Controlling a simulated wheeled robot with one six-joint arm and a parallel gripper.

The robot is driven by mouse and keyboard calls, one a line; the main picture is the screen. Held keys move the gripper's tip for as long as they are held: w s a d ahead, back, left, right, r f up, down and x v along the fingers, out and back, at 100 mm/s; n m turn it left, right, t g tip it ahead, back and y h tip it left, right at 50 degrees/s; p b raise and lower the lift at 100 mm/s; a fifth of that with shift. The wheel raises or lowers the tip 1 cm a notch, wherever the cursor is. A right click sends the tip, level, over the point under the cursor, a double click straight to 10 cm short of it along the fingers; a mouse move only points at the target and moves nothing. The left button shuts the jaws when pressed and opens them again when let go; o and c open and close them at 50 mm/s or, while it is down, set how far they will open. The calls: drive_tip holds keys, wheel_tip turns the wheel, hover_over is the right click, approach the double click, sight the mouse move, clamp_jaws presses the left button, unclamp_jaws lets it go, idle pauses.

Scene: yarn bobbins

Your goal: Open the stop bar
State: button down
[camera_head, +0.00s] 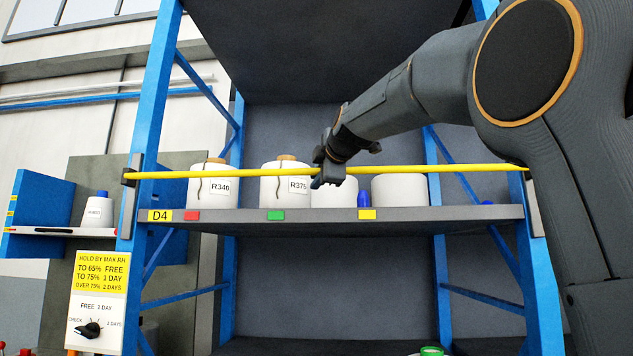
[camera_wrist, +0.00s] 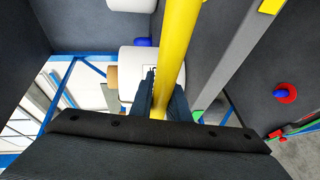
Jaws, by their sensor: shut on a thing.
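The stop bar (camera_head: 228,174) is a yellow rod running nearly level across the front of the D4 shelf (camera_head: 400,214), from the left blue post to the right one. In the head view both its ends lie at the dark holders on the posts. My gripper (camera_head: 328,178) is at the bar a little right of its middle, in front of the bobbins. In the wrist view the yellow bar (camera_wrist: 178,45) passes between the fingers of my gripper (camera_wrist: 160,105), which is shut on it.
White bobbins labelled R340 (camera_head: 212,187) and R375 (camera_head: 285,184) stand on the shelf behind the bar, with more white bobbins (camera_head: 400,190) and a small blue object (camera_head: 364,199) to their right. A sign with a knob (camera_head: 92,330) hangs at lower left.

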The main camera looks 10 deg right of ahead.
wheel_tip(320, 180, down, 4)
drive_tip(key=b, duration=0.4)
drive_tip(key=shift+f+b, duration=0.25)
drive_tip(key=shift+b, duration=0.1)
drive_tip(key=c, duration=1.7)
unclamp_jaws()
drive_tip(key=shift+r, duration=0.1)
